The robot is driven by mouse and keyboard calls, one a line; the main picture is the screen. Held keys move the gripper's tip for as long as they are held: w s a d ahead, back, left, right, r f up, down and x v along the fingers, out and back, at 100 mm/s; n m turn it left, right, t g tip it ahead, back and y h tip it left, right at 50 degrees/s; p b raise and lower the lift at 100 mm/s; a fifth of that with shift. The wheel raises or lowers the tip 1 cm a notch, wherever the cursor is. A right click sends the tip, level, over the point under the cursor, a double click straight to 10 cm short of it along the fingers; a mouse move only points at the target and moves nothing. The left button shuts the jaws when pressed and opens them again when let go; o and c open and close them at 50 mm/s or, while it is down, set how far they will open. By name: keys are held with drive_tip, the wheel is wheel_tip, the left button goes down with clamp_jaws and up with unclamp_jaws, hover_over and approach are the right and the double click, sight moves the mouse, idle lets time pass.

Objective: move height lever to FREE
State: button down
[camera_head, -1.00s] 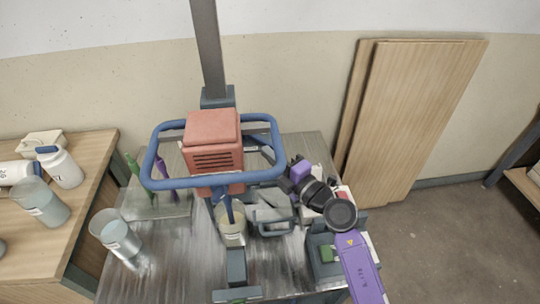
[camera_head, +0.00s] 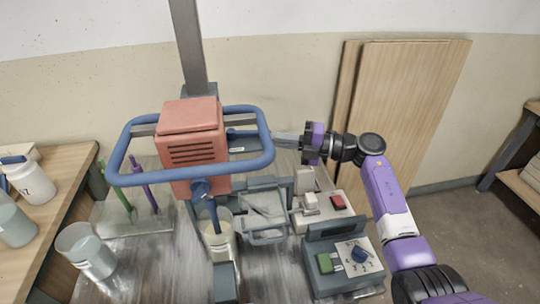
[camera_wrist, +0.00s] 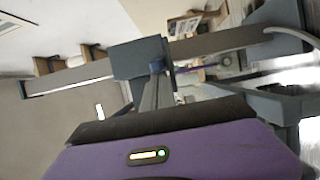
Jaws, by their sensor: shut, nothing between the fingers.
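The mixer has an orange-red motor head (camera_head: 192,145) inside a blue ring handle (camera_head: 122,150), on a grey upright column (camera_head: 187,45). A small blue lever-like part (camera_head: 238,134) shows behind the ring on the column side; I cannot read a FREE mark or its setting. My gripper (camera_head: 277,139) is shut and empty, pointing left toward the column just right of the ring. In the wrist view the shut fingers (camera_wrist: 157,85) point at a dark block (camera_wrist: 138,58) on the column. A bluish bit at their tips may be the lever; I cannot tell whether they touch.
A bucket (camera_head: 222,240) stands under the mixer. Wooden boards (camera_head: 410,110) lean on the wall.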

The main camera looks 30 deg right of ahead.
drive_tip(key=shift+w+d+f+n+g+y+b, duration=0.3)
drive_tip(key=shift+w+g+b, duration=0.15)
drive_tip(key=shift+b, duration=0.2)
drive_tip(key=shift+w+d+r+b, duration=0.3)
drive_tip(key=shift+w+b, duration=0.15)
drive_tip(key=shift+b, duration=0.1)
drive_tip(key=shift+w+d+r+t, duration=0.1)
drive_tip(key=shift+t, duration=0.15)
